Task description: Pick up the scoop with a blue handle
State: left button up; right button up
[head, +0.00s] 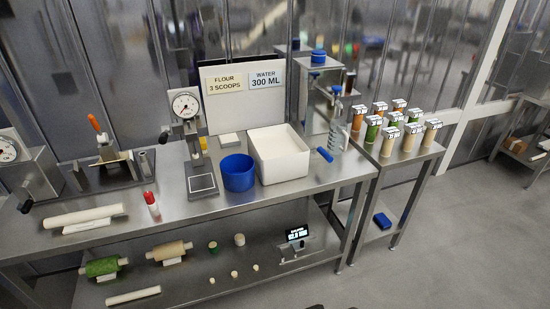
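A short blue handle (325,154) shows on the steel table, just right of the white bin and in front of the water dispenser. It is tilted, and I take it to be the scoop's handle. The scoop's bowl cannot be made out at this size. The white bin (280,155) has a pale inside that looks like flour. Neither of my grippers is in the head view.
A blue tub (238,173) stands left of the bin, beside a dial scale (187,112). The water dispenser (322,105) stands behind the handle. A side table (400,165) holds several jars.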

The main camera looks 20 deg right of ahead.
aim_at(319, 155)
jog(key=i+l, duration=0.15)
jog(key=l, duration=0.15)
jog(key=i+l+u, duration=0.15)
jog(key=l, duration=0.2)
jog(key=i+l, duration=0.15)
jog(key=l, duration=0.15)
jog(key=i+l+u, duration=0.1)
jog(key=l, duration=0.25)
jog(key=i+l+u, duration=0.1)
jog(key=l, duration=0.25)
jog(key=i+l, duration=0.2)
jog(key=l, duration=0.15)
jog(key=i+l+u, duration=0.1)
jog(key=i, duration=0.45)
jog(key=l, duration=0.1)
